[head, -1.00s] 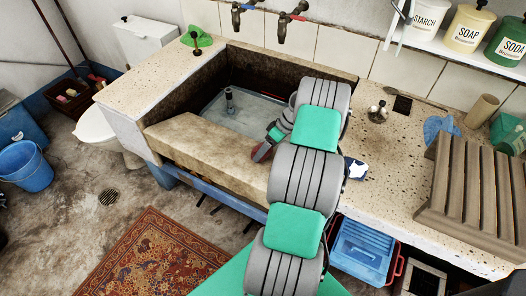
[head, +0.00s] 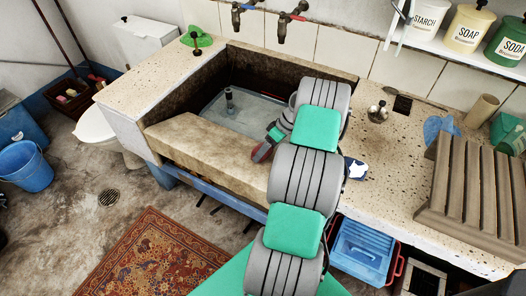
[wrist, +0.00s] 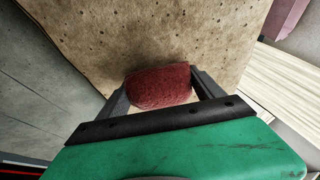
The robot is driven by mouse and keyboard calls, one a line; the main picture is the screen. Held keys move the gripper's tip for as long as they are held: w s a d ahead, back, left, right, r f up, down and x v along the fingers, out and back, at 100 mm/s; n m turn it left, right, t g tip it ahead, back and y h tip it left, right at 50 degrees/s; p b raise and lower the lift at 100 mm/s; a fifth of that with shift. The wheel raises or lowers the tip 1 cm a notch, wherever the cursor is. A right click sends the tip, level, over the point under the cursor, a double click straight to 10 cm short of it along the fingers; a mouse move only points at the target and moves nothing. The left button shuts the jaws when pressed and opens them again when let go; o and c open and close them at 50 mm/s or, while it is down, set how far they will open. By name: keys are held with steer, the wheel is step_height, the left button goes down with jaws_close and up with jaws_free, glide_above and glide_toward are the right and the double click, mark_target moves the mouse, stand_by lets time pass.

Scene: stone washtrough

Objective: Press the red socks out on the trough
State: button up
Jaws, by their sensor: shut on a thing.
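The red socks (wrist: 158,87) show in the wrist view as a rounded, dark red bundle between the two fingers of my gripper (wrist: 160,90). My gripper is shut on them. The bundle lies against or very close to the pitted stone face of the trough (wrist: 150,35); I cannot tell whether it touches. In the head view, the stone trough (head: 205,145) has a sloping front slab and a basin with water. My gripper (head: 262,152) is over the right part of that slab, with a bit of dark red at its tip. My arm hides the trough's right end.
A dark upright pipe (head: 229,100) stands in the basin. Two taps (head: 281,25) hang above it. A wooden slatted rack (head: 478,190), a blue cloth (head: 438,127) and a blue-white packet (head: 356,169) lie on the right counter. The slab's left part is clear.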

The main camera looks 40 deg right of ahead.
steer(key=shift+s+a+f, duration=0.25)
steer(key=shift+a+f, duration=0.1)
steer(key=shift+f, duration=0.1)
steer(key=shift+w+d+r+p, duration=0.25)
steer(key=shift+d+r+p, duration=0.35)
steer(key=shift+r, duration=0.6)
steer(key=shift+w+d+r+p, duration=0.25)
steer(key=shift+d+r+p, duration=0.4)
steer(key=shift+r, duration=0.5)
steer(key=shift+w+d+r+p, duration=0.35)
steer(key=shift+r+p, duration=0.4)
steer(key=shift+r, duration=0.45)
steer(key=shift+s, duration=0.1)
